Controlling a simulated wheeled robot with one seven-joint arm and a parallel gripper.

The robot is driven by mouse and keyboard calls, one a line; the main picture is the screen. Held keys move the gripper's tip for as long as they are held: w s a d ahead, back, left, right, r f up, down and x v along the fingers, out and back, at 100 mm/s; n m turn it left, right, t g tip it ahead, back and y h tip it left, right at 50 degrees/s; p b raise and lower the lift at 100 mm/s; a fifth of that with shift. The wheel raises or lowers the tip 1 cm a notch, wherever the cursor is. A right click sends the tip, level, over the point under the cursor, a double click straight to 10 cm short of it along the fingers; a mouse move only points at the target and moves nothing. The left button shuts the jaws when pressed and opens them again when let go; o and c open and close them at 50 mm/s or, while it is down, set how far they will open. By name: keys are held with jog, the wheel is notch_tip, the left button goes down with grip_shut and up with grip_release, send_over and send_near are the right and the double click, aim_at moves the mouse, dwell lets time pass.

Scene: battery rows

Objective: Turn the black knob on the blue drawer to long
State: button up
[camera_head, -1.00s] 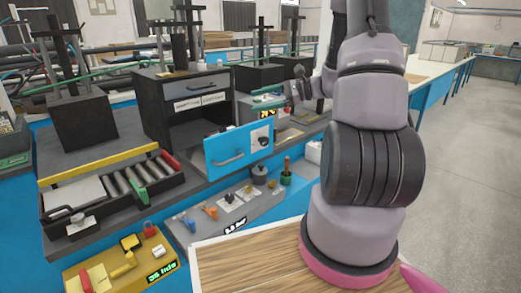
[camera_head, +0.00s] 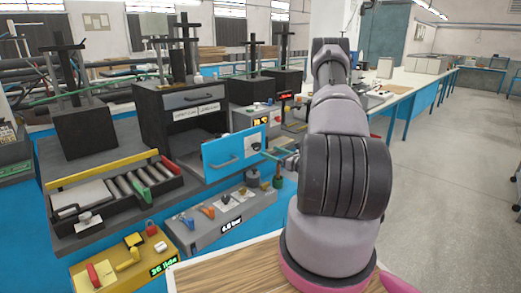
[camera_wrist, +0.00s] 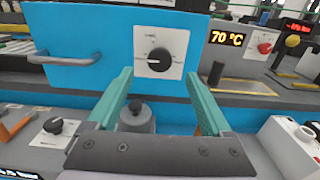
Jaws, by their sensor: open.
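The blue drawer (camera_wrist: 100,50) fills the upper left of the wrist view, with a grey bar handle (camera_wrist: 65,58) on its left. The black knob (camera_wrist: 159,60) sits on a white dial plate (camera_wrist: 178,42) at its right; its white mark points left. In the head view the blue drawer (camera_head: 222,152) stands left of my arm. My gripper (camera_wrist: 160,85) is open and empty, its two green fingers spread below and either side of the knob, apart from it. It also shows near the drawer's right end in the head view (camera_head: 270,155).
Below the drawer is a grey control panel (camera_head: 205,222) with small knobs and levers. A black knob on a grey round base (camera_wrist: 136,112) stands between my fingers in the wrist view. A 70 °C display (camera_wrist: 227,39) is right of the drawer. A white box (camera_wrist: 290,145) is at lower right.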

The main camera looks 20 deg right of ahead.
aim_at(259, 147)
jog(key=x, duration=0.6)
jog(key=shift+w+a, duration=0.1)
jog(key=shift+w, duration=0.3)
grip_shut()
jog(key=shift+m, duration=0.3)
jog(key=m, duration=1.1)
jog(key=shift+f, duration=0.1)
dwell(0.3)
